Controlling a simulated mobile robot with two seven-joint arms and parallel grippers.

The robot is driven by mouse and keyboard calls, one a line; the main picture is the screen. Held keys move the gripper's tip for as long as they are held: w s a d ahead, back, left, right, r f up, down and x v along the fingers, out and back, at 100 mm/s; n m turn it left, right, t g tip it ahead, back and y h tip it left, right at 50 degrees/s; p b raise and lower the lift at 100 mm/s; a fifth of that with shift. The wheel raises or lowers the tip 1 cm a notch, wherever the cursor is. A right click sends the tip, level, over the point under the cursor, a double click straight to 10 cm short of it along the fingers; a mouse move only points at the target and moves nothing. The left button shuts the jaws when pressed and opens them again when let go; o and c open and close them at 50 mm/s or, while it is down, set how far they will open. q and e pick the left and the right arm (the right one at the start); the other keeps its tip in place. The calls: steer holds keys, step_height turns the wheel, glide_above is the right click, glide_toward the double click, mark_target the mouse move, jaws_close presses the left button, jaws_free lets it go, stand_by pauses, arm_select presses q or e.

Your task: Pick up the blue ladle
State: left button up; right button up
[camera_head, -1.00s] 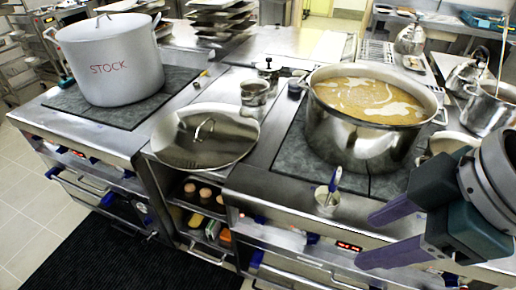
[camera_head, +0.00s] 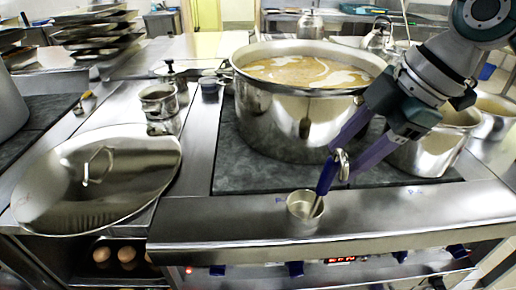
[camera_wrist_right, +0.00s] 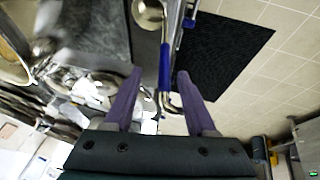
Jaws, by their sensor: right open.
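In the right wrist view the blue handle (camera_wrist_right: 165,66) shows between the open fingertips (camera_wrist_right: 159,75), apart from both. My left gripper is not in view.
A large pot of soup (camera_head: 290,110) stands on the dark cooktop behind the ladle, with a smaller steel pot (camera_head: 430,152) beside it under my right arm. A big lid (camera_head: 95,180) lies at left.

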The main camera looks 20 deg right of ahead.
mark_target(326, 189)
steer(key=x, duration=0.5)
steer(key=shift+s+f, duration=0.25)
steer(key=shift+s, duration=0.05)
steer(key=shift+c, duration=0.3)
jaws_close()
steer(key=shift+r, duration=0.1)
stand_by(0.6)
